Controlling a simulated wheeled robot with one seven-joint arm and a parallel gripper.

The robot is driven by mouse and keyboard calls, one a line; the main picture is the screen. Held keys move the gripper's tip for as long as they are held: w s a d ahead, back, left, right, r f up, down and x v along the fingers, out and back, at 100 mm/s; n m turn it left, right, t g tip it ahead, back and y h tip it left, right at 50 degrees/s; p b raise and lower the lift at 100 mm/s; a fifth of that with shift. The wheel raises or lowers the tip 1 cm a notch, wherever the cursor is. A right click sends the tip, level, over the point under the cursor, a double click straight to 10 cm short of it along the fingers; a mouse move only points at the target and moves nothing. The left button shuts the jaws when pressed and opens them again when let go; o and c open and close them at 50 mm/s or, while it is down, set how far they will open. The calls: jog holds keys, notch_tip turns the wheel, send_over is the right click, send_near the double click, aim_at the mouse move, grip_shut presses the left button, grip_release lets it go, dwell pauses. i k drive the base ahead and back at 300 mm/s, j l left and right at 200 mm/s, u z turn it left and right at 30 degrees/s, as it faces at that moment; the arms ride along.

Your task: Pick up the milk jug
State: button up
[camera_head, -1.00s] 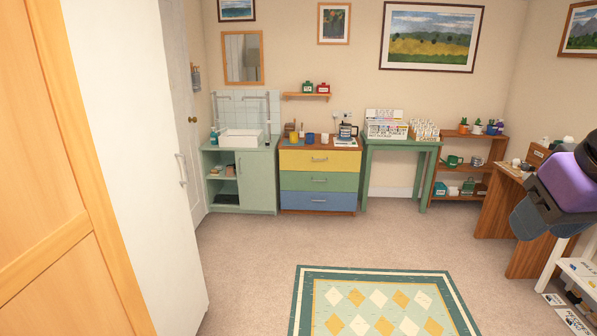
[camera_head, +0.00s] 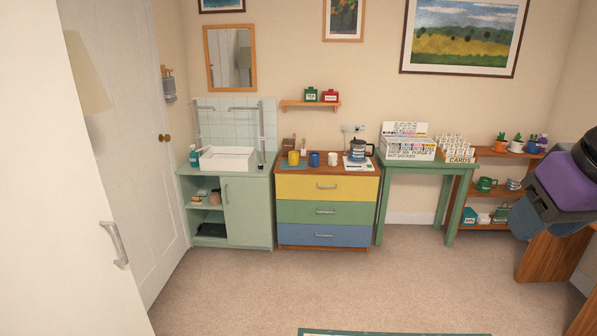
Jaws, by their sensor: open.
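I cannot make out a milk jug for certain. A small white vessel (camera_head: 333,159) stands on top of the dresser (camera_head: 325,185) with yellow, green and blue drawers; it is too small to tell whether it is a jug or a cup. Beside it stand a blue mug (camera_head: 314,159), a yellow mug (camera_head: 293,158) and a kettle (camera_head: 359,150). Part of my arm, purple and dark, shows at the right edge, far from the dresser. My gripper's fingertips are not in view.
A tall white door with a handle (camera_head: 115,243) stands close on the left. A sink cabinet (camera_head: 248,210) is left of the dresser, a green table (camera_head: 418,168) right of it. Wooden furniture (camera_head: 548,255) is at the right. The carpet (camera_head: 290,290) ahead is clear.

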aim_at(332, 157)
jog(key=i, duration=1.8)
jog(key=i+l+u, duration=0.1)
jog(key=i, duration=1.7)
jog(key=i+l+u, duration=0.1)
jog(key=i+u, duration=0.15)
jog(key=i, duration=0.15)
